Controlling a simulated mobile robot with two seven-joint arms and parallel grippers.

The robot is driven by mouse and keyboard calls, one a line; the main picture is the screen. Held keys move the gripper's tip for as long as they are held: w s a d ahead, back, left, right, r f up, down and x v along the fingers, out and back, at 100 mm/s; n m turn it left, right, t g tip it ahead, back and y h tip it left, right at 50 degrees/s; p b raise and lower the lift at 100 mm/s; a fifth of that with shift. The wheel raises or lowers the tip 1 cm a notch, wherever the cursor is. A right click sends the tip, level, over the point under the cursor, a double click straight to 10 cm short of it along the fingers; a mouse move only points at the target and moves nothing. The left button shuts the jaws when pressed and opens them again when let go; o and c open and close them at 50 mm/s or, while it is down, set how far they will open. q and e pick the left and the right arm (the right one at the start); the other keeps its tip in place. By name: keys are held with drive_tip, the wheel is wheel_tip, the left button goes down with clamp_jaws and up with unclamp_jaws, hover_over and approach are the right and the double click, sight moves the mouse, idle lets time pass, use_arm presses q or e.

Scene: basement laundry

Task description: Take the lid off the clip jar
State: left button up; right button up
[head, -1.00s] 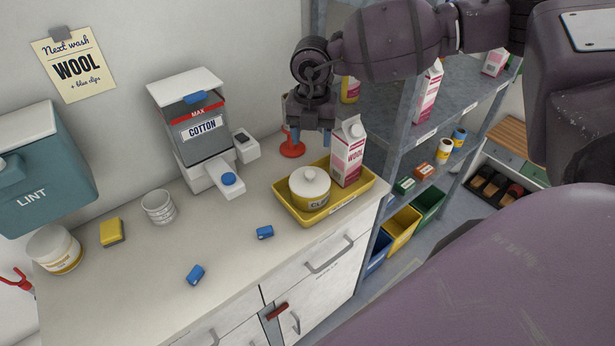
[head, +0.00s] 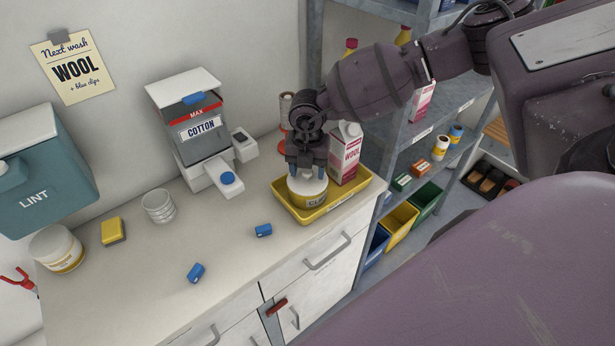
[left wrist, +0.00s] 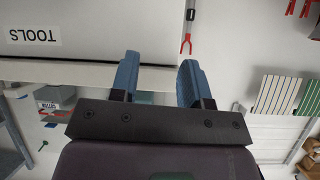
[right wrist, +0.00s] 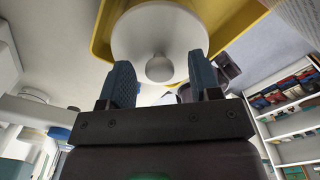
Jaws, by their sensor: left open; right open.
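The clip jar (head: 311,197) stands in the yellow tray (head: 345,200) on the counter. Its round white lid (head: 316,186) is on it, partly hidden by my right gripper in the head view. My right gripper (head: 305,172) points down just above the lid. In the right wrist view the lid (right wrist: 150,35) and its round knob (right wrist: 159,68) show ahead of my open right fingers (right wrist: 163,85), the knob between them in the picture and not gripped. My left gripper (left wrist: 160,82) is open and empty in the left wrist view; it is out of the head view.
A pink and white wool carton (head: 346,155) stands in the tray, close beside my right gripper. The cotton dispenser (head: 197,135) stands to the left. Blue clips (head: 263,230) lie on the otherwise fairly clear counter front. A metal shelf (head: 400,150) stands at right.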

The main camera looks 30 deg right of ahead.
sight(307, 171)
drive_tip(key=c, duration=1)
drive_tip(key=shift+r, duration=0.1)
wheel_tip(307, 171, up, 20)
drive_tip(key=b, duration=0.1)
drive_tip(key=shift+b, duration=0.35)
